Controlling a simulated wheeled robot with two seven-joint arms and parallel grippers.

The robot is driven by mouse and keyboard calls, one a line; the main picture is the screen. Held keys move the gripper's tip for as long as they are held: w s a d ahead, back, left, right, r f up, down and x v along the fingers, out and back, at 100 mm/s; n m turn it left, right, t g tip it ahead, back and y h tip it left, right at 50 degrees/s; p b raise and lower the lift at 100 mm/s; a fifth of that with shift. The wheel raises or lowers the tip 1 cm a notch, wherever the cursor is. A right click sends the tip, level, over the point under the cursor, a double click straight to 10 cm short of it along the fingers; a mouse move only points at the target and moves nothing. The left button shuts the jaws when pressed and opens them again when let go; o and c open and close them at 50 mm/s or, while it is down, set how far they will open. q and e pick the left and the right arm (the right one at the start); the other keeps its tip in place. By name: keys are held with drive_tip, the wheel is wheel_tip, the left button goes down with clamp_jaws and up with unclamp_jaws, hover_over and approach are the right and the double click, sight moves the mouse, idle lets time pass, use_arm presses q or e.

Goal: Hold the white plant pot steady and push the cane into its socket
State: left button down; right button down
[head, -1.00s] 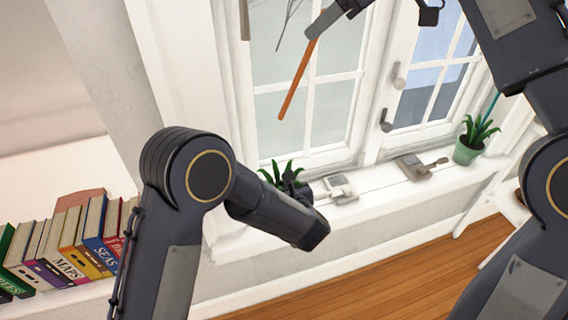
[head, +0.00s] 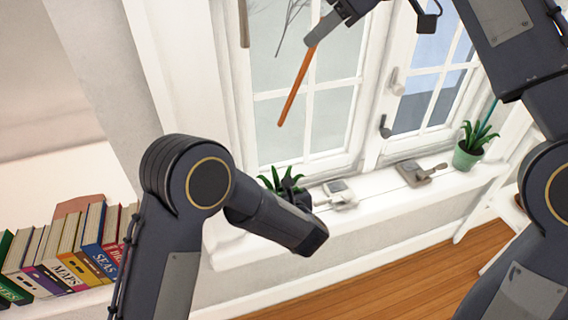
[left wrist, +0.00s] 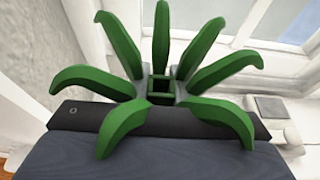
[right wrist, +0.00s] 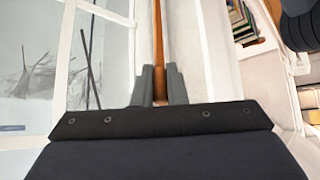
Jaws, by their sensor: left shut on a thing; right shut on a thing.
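The orange cane (head: 294,92) hangs aslant in front of the window, its lower end free in the air above the sill plant. My right gripper (head: 314,38) is shut on its upper end; the right wrist view shows the cane (right wrist: 160,50) between the fingers. The green leaves (head: 282,181) of the potted plant show behind my left gripper (head: 292,186) at the sill. In the left wrist view the leaves (left wrist: 122,45) fan around a square green socket (left wrist: 161,88), which is empty. My left gripper is shut low at the plant; the white pot itself is hidden.
A grey metal fitting (head: 341,194) and a darker one (head: 420,172) lie on the sill (head: 380,189). A green pot (head: 467,158) with a plant stands farther right. Books (head: 75,250) stand at lower left. Window handles (head: 385,127) jut out right of the cane.

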drive_tip(key=w+a+f+m+h, duration=0.1)
drive_tip(key=a+f+m+h, duration=0.1)
drive_tip(key=f+m, duration=0.1)
drive_tip(key=w+a+f+m+h, duration=0.1)
drive_tip(key=a+f+m+h, duration=0.1)
drive_tip(key=f+m, duration=0.1)
drive_tip(key=w+a+f+m+h, duration=0.1)
drive_tip(key=a+f+m+h, duration=0.1)
drive_tip(key=f, duration=0.2)
drive_tip(key=shift+a+f+m+t, duration=0.2)
drive_tip(key=shift+f+m+t, duration=0.1)
drive_tip(key=shift+f+m, duration=0.1)
drive_tip(key=shift+w+a+f+m, duration=0.1)
drive_tip(key=shift+f+m, duration=0.25)
drive_tip(key=shift+m, duration=0.05)
drive_tip(key=shift+f, duration=2.85)
drive_tip(key=shift+f, duration=2.85)
drive_tip(key=c, duration=1.4)
unclamp_jaws()
drive_tip(key=shift+o, duration=0.2)
